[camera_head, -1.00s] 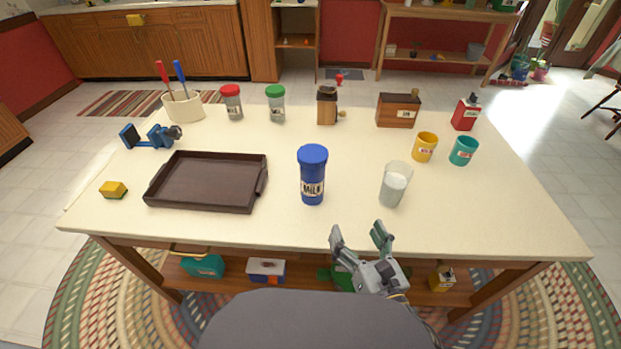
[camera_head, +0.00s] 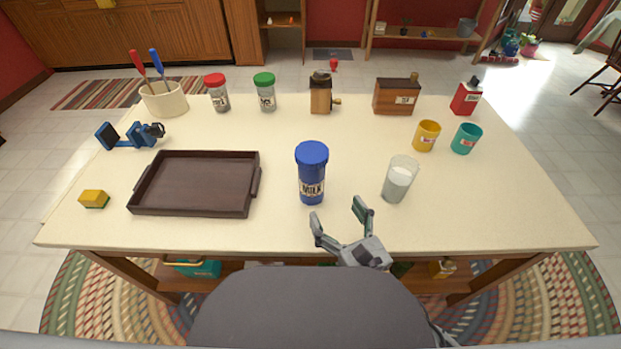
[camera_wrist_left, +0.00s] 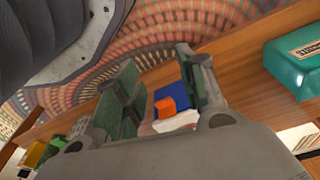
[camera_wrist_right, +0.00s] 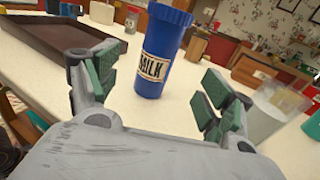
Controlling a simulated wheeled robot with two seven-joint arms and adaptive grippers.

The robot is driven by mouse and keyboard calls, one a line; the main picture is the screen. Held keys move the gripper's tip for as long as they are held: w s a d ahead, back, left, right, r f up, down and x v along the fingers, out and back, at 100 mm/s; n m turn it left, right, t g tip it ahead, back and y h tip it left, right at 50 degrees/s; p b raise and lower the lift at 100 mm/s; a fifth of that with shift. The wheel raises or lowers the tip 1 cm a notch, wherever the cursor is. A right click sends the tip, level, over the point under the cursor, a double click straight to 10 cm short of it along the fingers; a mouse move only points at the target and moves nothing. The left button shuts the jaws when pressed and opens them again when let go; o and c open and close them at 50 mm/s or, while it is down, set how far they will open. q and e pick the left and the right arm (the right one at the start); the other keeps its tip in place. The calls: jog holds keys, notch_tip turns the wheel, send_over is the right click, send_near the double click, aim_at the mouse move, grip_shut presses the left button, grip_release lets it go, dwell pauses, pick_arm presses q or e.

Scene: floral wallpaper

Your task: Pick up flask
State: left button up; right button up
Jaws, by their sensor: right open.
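A tall blue lidded flask-like container (camera_head: 311,175) with a MILK label stands upright at the table's front middle. It also shows ahead of my right gripper in the right wrist view (camera_wrist_right: 160,55). My right gripper (camera_head: 338,212) is open and empty at the front table edge, just short of this container and slightly right of it.
A glass of milk (camera_head: 398,181) stands right of the blue container. A dark tray (camera_head: 196,184) lies to its left. Yellow (camera_head: 426,135) and teal (camera_head: 466,138) cups stand farther right. Shakers, a grinder and a utensil pot line the back. The table's front right is clear.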

aim_at(317, 181)
pick_arm(q)
jog(key=shift+s+f, duration=0.1)
jog(key=shift+s, duration=0.1)
pick_arm(e)
jog(key=shift+w, duration=0.2)
jog(key=shift+x, duration=4)
pick_arm(q)
jog(key=shift+w+a+f, duration=0.1)
jog(key=shift+w+f, duration=0.05)
jog(key=shift+f, duration=0.25)
pick_arm(e)
jog(key=shift+w+a, duration=0.1)
jog(key=shift+w, duration=0.05)
